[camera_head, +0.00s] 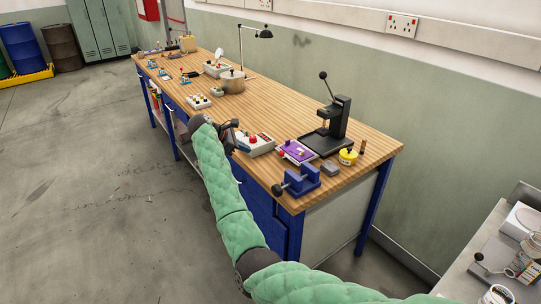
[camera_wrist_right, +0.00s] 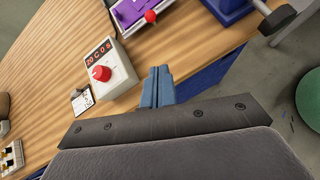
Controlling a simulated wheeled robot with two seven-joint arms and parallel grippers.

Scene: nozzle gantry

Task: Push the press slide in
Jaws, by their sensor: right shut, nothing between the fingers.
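A black lever press (camera_head: 337,122) stands upright on the wooden bench near its right end, its lever raised. In front of it lies a purple plate (camera_head: 297,150) on a pale base, with a red ball knob at its front edge. The plate (camera_wrist_right: 128,12) and its red knob (camera_wrist_right: 151,16) also show at the top of the right wrist view. I cannot tell for sure which part is the press slide. My right gripper (camera_head: 230,127) is shut and empty near the bench's front edge; its blue-grey fingers (camera_wrist_right: 158,76) are together, apart from the plate. My left gripper is out of view.
A white control box (camera_head: 256,144) with a red dial sits between my right gripper and the purple plate. A blue vise (camera_head: 298,181) stands at the front corner. A yellow tin (camera_head: 348,156) and a grey block (camera_head: 330,169) lie right of the plate.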

